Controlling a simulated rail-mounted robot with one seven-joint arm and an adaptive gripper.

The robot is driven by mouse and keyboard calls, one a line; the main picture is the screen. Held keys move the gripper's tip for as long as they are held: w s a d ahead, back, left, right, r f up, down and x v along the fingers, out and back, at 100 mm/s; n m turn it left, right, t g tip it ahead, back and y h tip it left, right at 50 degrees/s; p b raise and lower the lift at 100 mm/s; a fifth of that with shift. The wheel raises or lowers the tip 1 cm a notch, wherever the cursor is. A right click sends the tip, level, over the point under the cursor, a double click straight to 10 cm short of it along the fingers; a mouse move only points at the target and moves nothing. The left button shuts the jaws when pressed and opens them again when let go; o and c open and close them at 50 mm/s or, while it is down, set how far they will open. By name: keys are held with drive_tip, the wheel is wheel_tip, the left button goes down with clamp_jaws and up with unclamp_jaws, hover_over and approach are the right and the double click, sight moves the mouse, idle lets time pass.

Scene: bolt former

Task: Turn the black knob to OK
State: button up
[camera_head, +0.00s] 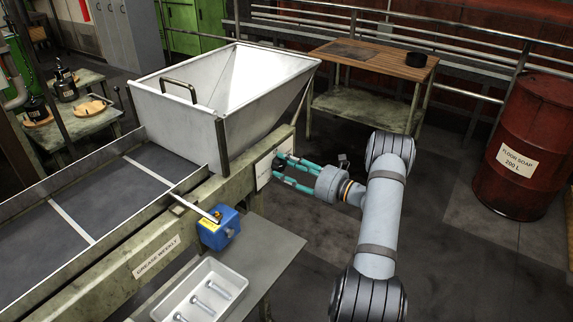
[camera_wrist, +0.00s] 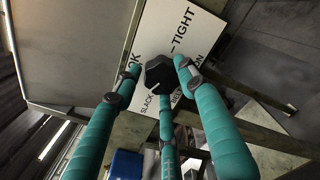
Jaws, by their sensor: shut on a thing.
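The black knob (camera_wrist: 158,71) sits on a white panel (camera_wrist: 178,28) in the wrist view. The panel carries the words OK, TIGHT and SLACK, with more lettering partly covered by my fingers. OK is at the knob's upper left and TIGHT at its upper right. In the head view, my gripper (camera_head: 283,171) reaches the white panel (camera_head: 263,171) on the machine's side, and the knob is hard to make out.
A white hopper (camera_head: 220,106) stands above the panel. A blue box (camera_head: 218,229) with a lever is on the machine's side, left of my gripper. A white tray (camera_head: 168,304) of bolts lies below. A red drum (camera_head: 523,181) stands at the right. The floor behind my gripper is mostly clear.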

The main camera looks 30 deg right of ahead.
drive_tip(key=m, duration=0.2)
drive_tip(key=m+p, duration=0.1)
drive_tip(key=m, duration=0.2)
drive_tip(key=m+p, duration=0.1)
drive_tip(key=m, duration=0.1)
drive_tip(key=shift+w+d+r, duration=0.15)
drive_tip(key=shift+d+r, duration=0.15)
drive_tip(key=shift+d, duration=0.05)
drive_tip(key=m, duration=0.2)
drive_tip(key=m+p, duration=0.1)
drive_tip(key=m, duration=0.2)
drive_tip(key=shift+f+m+p, duration=0.25)
drive_tip(key=shift+m+p, duration=0.1)
drive_tip(key=shift+m, duration=0.05)
drive_tip(key=o, duration=1.1)
drive_tip(key=shift+d+f, duration=0.1)
drive_tip(key=shift+f, duration=0.1)
drive_tip(key=shift+a, duration=0.2)
